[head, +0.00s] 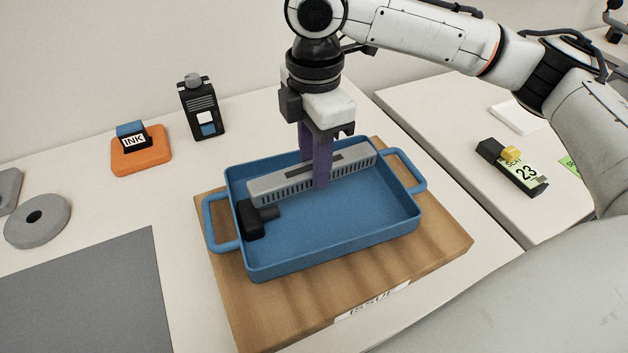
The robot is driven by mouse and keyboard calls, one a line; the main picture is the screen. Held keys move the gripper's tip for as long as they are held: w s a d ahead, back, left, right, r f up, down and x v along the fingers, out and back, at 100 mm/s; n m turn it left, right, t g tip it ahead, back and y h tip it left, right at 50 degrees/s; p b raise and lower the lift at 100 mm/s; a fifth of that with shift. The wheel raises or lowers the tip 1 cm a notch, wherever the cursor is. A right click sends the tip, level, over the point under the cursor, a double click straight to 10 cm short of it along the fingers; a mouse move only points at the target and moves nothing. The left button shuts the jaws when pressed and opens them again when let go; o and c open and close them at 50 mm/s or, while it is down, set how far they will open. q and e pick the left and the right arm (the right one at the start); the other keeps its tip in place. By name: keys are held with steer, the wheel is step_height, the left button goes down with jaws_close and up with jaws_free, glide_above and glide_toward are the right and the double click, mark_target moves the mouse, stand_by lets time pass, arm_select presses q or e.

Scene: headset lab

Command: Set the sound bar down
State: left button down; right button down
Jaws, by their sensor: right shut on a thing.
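The sound bar (270,190) is a long grey bar with a slotted front. It lies lengthwise along the back of the blue tray (330,250), within its walls. I cannot tell whether its underside touches the tray floor. My right gripper (318,180) points straight down over the bar, its purple fingers shut on it near the middle. The fingers hide a part of the bar. My left gripper is out of view.
A black object (253,219) sits in the tray's left end. The tray stands on a wooden board (437,242). An ink pad (140,158), a black bottle-like device (202,108) and a grey ring (38,222) stand left. The tray's front floor is clear.

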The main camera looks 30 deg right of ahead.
step_height(320, 180, down, 4)
steer(key=shift+r, duration=0.1)
steer(key=shift+s+f, duration=0.15)
steer(key=shift+f, duration=0.15)
steer(key=c, duration=1.8)
jaws_free()
steer(key=shift+f, duration=0.1)
steer(key=o, duration=0.4)
steer(key=shift+w+f, duration=0.1)
steer(key=shift+w, duration=0.15)
steer(key=shift+s+r, duration=0.1)
steer(key=shift+r, duration=0.1)
steer(key=shift+r, duration=0.1)
step_height(320, 180, up, 12)
steer(key=shift+p, duration=0.45)
